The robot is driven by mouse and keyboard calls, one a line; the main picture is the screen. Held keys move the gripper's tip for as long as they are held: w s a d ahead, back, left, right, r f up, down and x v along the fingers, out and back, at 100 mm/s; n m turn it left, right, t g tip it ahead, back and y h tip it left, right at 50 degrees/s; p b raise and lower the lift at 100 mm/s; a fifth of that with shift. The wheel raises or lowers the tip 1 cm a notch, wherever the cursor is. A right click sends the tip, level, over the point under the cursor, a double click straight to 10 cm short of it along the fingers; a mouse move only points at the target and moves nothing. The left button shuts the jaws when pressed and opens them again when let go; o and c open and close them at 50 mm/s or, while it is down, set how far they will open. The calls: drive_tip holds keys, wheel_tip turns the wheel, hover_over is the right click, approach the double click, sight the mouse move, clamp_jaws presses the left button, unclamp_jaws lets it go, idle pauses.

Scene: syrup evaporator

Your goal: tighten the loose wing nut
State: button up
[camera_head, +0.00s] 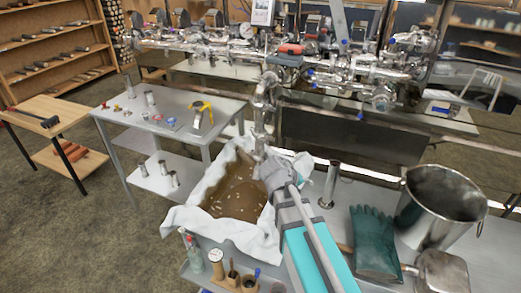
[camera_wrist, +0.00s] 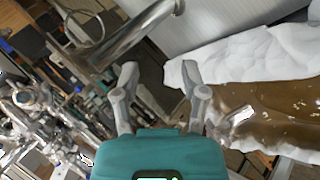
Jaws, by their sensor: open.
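No wing nut can be clearly made out in either view. My gripper (camera_wrist: 159,70) is open and empty, with its two grey fingers apart in the wrist view. In the head view my gripper (camera_head: 268,160) is beside the lower end of a vertical steel pipe (camera_head: 262,112) and partly hides what is there. A polished steel pipe (camera_wrist: 125,40) crosses the top of the wrist view, beyond the fingertips. Whether the fingers touch it, I cannot tell. A small shiny metal piece (camera_wrist: 238,117) shows right of the right finger; I cannot tell what it is.
A cloth-lined tray (camera_head: 207,191) of brown syrup is left of my gripper. A side table (camera_head: 180,102) with small fittings is at the left.

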drive_tip(key=w+a+r+n+t+h+b, duration=0.1)
drive_tip(key=w+a+n+t+h+b, duration=0.15)
drive_tip(key=w+a+t+b, duration=0.55)
drive_tip(key=n+t, duration=0.3)
drive_tip(key=n, duration=0.1)
approach(263, 140)
drive_tip(key=v, duration=0.4)
drive_tip(key=shift+w+m, duration=0.15)
drive_tip(key=shift+m, duration=0.1)
drive_tip(key=x, duration=1.4)
drive_tip(key=shift+f, duration=0.2)
clamp_jaws()
